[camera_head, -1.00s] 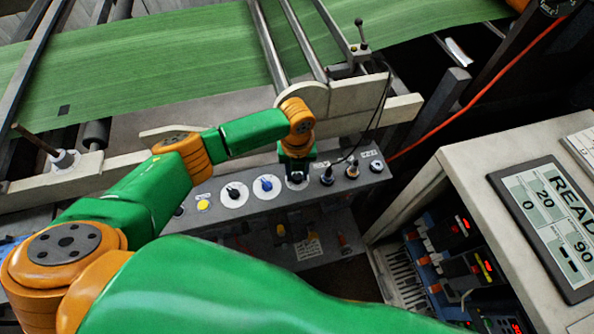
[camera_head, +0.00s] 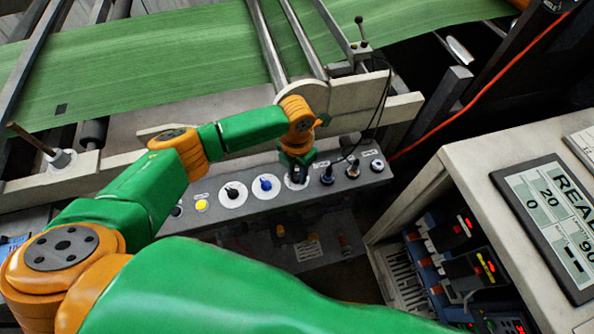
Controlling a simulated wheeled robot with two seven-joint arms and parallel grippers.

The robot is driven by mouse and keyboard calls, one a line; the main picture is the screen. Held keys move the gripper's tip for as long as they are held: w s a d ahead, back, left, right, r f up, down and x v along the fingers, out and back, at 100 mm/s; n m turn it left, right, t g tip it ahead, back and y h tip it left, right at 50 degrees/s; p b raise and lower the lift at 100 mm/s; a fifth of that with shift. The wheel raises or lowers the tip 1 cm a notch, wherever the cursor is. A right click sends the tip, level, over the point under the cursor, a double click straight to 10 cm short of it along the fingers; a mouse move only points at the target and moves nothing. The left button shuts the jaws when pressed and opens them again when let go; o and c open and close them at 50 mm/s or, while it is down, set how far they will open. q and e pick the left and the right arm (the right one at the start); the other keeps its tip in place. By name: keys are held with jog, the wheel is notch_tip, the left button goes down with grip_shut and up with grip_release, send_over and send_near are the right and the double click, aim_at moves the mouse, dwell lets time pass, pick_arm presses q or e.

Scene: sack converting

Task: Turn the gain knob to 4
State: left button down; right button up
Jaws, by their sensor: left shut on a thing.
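My left gripper (camera_head: 298,174) reaches down onto a grey control panel (camera_head: 262,205) and is shut on a knob. That knob sits on a white round dial (camera_head: 297,184) and is mostly hidden by the gripper, so its pointer and the dial numbers cannot be read. The panel labels are too small to tell which knob is the gain knob. To the left are a blue knob (camera_head: 266,184) and a black knob (camera_head: 233,191) on white dials. My right gripper is not in view.
Small dark controls (camera_head: 352,170) stand close to the right of the gripper, and a yellow button (camera_head: 201,205) is farther left. A thin black cable (camera_head: 381,107) hangs near the panel. Behind runs a green web (camera_head: 170,62) with rollers. A display (camera_head: 551,216) stands at right.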

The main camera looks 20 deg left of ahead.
aim_at(296, 176)
pick_arm(q)
jog(key=shift+s+m, duration=0.1)
jog(key=shift+m, duration=0.3)
jog(key=c, duration=0.6)
grip_release()
jog(key=shift+o, duration=0.2)
notch_tip(296, 176, up, 7)
jog(key=shift+r+b, duration=0.1)
jog(key=shift+b, duration=0.2)
